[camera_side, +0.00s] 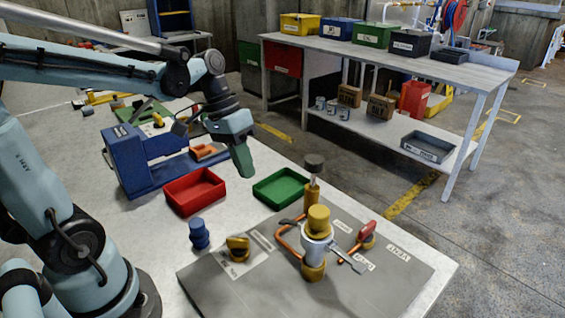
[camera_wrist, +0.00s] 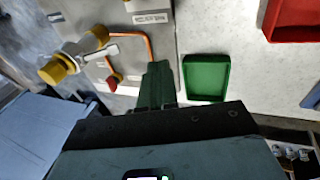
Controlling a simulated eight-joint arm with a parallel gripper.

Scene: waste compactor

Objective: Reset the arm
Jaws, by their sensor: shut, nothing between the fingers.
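My gripper (camera_side: 243,160) hangs in the air above the table, with its green fingers pointing down. It is shut and holds nothing. In the wrist view the closed fingers (camera_wrist: 157,84) show at the middle, beside the green tray. The rest of my arm reaches in from the left in the side view. No separate object of the task can be made out.
Below stand a red tray (camera_side: 195,207), a green tray (camera_side: 281,203) and a blue machine (camera_side: 128,160). A grey board (camera_side: 215,284) carries a valve assembly (camera_side: 317,240) with copper pipes. A blue knob-like part (camera_side: 198,233) stands left. A bench (camera_side: 400,58) holds bins behind.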

